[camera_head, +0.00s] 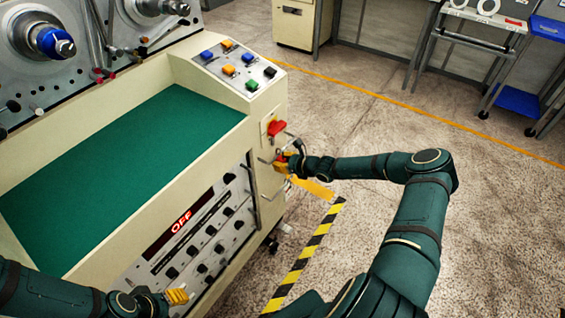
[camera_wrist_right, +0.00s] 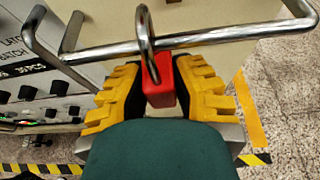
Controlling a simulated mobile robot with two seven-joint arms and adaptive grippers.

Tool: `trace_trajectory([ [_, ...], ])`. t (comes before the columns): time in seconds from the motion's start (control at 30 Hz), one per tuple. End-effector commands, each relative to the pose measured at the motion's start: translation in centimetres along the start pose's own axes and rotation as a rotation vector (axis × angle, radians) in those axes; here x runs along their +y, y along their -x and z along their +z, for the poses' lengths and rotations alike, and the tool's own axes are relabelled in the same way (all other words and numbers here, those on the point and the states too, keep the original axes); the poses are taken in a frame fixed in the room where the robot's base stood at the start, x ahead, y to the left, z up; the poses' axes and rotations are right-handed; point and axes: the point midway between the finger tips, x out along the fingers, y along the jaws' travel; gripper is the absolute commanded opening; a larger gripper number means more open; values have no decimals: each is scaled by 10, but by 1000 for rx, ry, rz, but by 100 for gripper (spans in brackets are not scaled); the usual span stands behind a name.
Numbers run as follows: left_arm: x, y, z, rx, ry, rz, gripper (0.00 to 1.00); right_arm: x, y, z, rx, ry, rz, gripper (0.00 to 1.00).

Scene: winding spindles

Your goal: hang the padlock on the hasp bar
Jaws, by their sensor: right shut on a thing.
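The padlock (camera_wrist_right: 160,82) has a red body and a steel shackle (camera_wrist_right: 145,28). My right gripper (camera_head: 284,161) is shut on its red body, with yellow finger pads on both sides. The hasp bar (camera_wrist_right: 230,35) is a chrome bar running across the right wrist view. The shackle stands upright and overlaps the bar there; I cannot tell for sure whether the bar passes through it. In the head view the gripper is at the cabinet's right end, and the padlock is mostly hidden. My left gripper (camera_head: 176,297) is low at the left, its opening unclear.
A red switch (camera_head: 276,127) sits just above the right gripper on the cream cabinet (camera_head: 268,98). The cabinet has a green top (camera_head: 120,150) and a panel with an OFF display (camera_head: 178,222). Black-yellow floor tape (camera_head: 308,252) runs beside it. The floor to the right is open.

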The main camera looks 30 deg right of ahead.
Motion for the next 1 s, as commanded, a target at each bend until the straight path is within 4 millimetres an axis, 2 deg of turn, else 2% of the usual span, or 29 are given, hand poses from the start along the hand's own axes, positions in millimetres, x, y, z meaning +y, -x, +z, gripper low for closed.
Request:
trace_trajectory([
  [0.47, 0, -1, 0, 1, 0, 0, 45, 0, -2, -5, 0, 0, 0, 0],
  [0.5, 0, -1, 0, 1, 0, 0, 45, 0, -2, -5, 0, 0, 1, 41],
  [0.53, 0, -1, 0, 1, 0, 0, 45, 0, -2, -5, 0, 0, 0, 51],
  [0.87, 0, -1, 0, 1, 0, 0, 45, 0, -1, -5, 1, 0, 0, 53],
  [1.0, 0, -1, 0, 1, 0, 0, 45, -1, 10, -5, 1, -1, -1, 53],
])
